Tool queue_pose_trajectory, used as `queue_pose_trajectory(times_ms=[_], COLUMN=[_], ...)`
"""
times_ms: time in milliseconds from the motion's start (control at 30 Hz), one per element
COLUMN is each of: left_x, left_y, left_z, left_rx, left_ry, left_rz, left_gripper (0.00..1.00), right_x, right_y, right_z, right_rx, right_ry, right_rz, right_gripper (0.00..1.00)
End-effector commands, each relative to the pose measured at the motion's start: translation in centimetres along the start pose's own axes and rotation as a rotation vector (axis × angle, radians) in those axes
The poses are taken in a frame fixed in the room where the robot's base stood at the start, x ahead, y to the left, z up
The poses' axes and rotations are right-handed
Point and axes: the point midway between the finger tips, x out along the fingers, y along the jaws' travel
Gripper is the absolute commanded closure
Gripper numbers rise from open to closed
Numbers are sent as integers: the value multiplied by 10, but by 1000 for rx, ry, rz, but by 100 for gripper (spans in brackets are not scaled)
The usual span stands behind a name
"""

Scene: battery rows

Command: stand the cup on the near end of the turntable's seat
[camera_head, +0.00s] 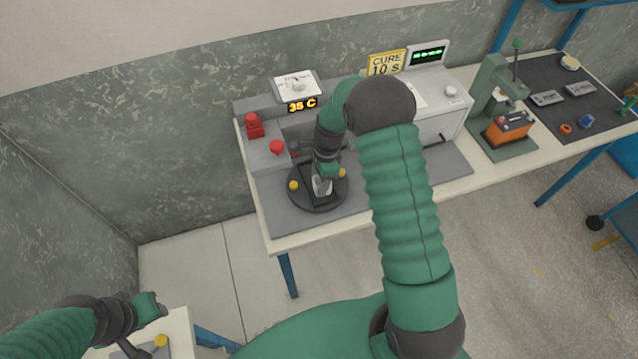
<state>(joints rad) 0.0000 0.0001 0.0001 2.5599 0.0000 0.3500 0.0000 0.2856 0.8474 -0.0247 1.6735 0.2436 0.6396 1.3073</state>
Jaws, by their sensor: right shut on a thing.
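The turntable (302,199) is a dark round disc on the grey base plate of the bench station, with a yellow knob on its left and one on its right. Its raised dark seat runs across the middle, partly hidden by my gripper. My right gripper (322,180) points down over the seat, shut on a small pale grey thing, which I take to be the cup (322,188). I cannot tell whether the cup touches the seat. My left gripper (150,308) is at the lower left, far from the turntable; its finger opening is unclear.
A red button (276,147) and a red lamp (254,125) stand left of the turntable. A white cabinet (425,120) stands to the right, partly behind my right arm. A green press (491,95) with an orange block (508,127) is farther right. A small table (181,330) is at lower left.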

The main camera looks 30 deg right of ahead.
Motion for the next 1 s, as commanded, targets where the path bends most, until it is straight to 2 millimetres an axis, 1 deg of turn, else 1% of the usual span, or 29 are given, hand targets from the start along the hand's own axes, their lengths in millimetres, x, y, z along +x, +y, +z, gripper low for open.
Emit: queue_pose_trajectory(times_ms=[33,133,433,467,600,867,933,1000], left_x=[-4,-7,-4,-4,-5,-5,-6,-4], left_y=[0,0,0,0,0,0,0,0], left_z=[-1,-2,-1,-1,-1,-1,-2,-1], left_rx=[0,0,0,0,0,0,0,0], left_ry=[0,0,0,0,0,0,0,0], left_rz=[0,0,0,0,0,0,0,0], left_gripper=[64,64,64,64,64,64,64,64], right_x=[8,22,27,26,26,26,23,17], right_y=[2,1,1,1,1,1,1,0], right_z=[-1,-2,-2,-2,-2,-2,-2,-2], right_rx=[2,0,-1,-1,-1,-1,-1,-1], right_ry=[-1,-1,0,0,0,0,0,0], right_rz=[5,3,1,1,1,1,0,-2], right_gripper=[100,100,100,53,34,34,34,34])
